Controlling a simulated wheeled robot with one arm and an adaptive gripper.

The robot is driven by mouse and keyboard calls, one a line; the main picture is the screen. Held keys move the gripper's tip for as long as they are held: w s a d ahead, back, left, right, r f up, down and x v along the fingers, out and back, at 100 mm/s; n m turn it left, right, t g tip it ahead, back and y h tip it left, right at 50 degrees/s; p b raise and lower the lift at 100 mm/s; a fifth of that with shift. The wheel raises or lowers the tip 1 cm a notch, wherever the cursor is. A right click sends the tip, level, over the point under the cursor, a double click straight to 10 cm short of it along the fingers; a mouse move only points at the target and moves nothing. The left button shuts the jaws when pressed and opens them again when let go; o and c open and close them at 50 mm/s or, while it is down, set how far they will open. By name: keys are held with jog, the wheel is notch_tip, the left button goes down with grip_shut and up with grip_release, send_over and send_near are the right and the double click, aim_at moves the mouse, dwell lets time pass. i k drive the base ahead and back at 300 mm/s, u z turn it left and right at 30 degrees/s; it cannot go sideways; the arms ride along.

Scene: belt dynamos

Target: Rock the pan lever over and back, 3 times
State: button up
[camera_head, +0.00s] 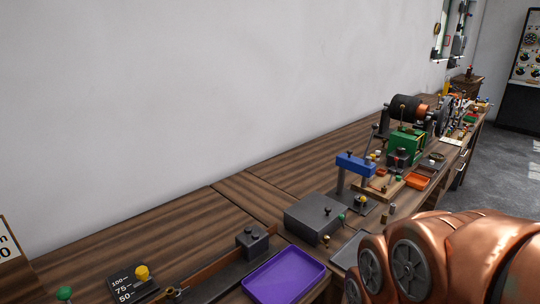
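I cannot tell for sure which thing is the pan lever. Another green knob (65,293) shows at the lower left edge. My copper-coloured arm fills the lower right corner. My gripper is outside the picture, so its state and its distance to any lever are hidden.
A purple tray (284,282) lies at the front of the wooden bench (160,240). A dark plate marked 100, 75, 50 (128,284) has a yellow knob. A blue press (355,164), green machine (407,143) and orange tray (417,181) crowd the far bench. The back left is bare.

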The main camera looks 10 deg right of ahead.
aim_at(341, 217)
jog(key=u, duration=2.55)
jog(key=k, duration=0.9)
jog(key=z, duration=0.85)
jog(key=i, duration=0.5)
